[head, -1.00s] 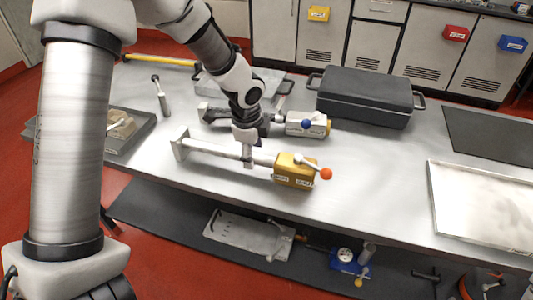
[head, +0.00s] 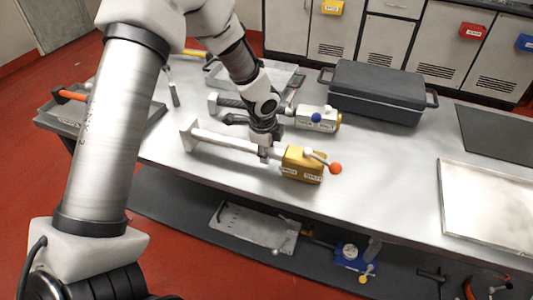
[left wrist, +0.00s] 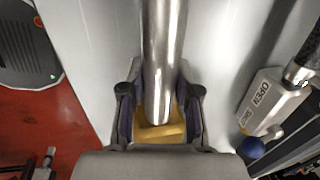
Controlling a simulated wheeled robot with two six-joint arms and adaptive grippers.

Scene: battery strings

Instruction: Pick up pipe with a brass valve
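The pipe with a brass valve lies on the steel table in the head view: a pale pipe (head: 226,140) with a yellow-brass valve block (head: 302,163) at its right end, and a lever with an orange ball (head: 335,168). My left gripper (head: 264,152) is at the pipe close to the valve. In the left wrist view the pipe (left wrist: 163,50) runs between the two fingers (left wrist: 160,115), with a small gap visible on each side, so the gripper looks open around it. The brass part (left wrist: 160,133) shows beyond, partly hidden by the gripper body. My right gripper is not in view.
A second pipe with a white valve (head: 315,118) and blue ball lies just behind; it is close to the gripper in the left wrist view (left wrist: 265,105). A dark case (head: 375,92) stands behind right. A shallow tray (head: 490,205) lies at right. The front middle table is clear.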

